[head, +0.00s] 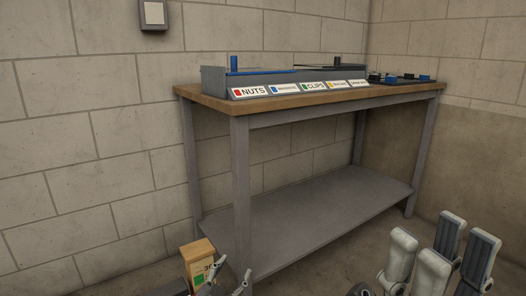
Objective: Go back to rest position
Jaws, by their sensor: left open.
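My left gripper (232,269) is at the bottom edge, left of centre. Its thin grey fingertips stand apart, and it is open. An upright tan box (198,262) with a white and green label is just left of the fingers. I cannot tell whether they touch it. Pale, dark-padded finger-like parts, which look like my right gripper (440,255), stand large at the bottom right. Their lower part is cut off by the frame, and I cannot tell how far they are open. Nothing is seen held in either gripper.
A wood-topped workbench (222,104) with grey legs and a lower shelf (318,205) stands against the block wall. A grey rack (213,80) with labels such as NUTS and CLIPS is on it. A dark tray (400,80) with blue parts is at its right end. The shelf is bare.

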